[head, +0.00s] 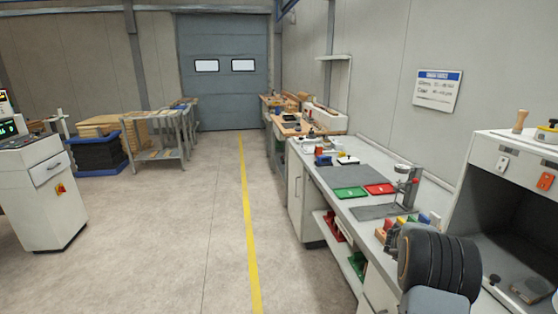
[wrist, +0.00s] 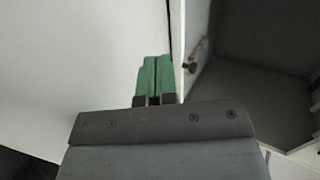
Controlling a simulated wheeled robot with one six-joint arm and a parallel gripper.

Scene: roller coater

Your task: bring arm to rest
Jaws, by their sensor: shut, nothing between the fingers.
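My gripper (wrist: 155,76) shows in the wrist view, with its two green fingers side by side and shut, nothing between them. It points at a plain pale surface (wrist: 70,60), and an edge with a dark gap runs just to the right of the fingertips. In the head view only part of my arm shows, a dark ribbed section at the lower right in front of the bench. My gripper cannot be seen in that view.
A dark open-fronted cabinet (head: 500,215) stands at right, close to my arm. A white console (head: 45,195) stands left. The floor aisle (head: 190,230) is clear.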

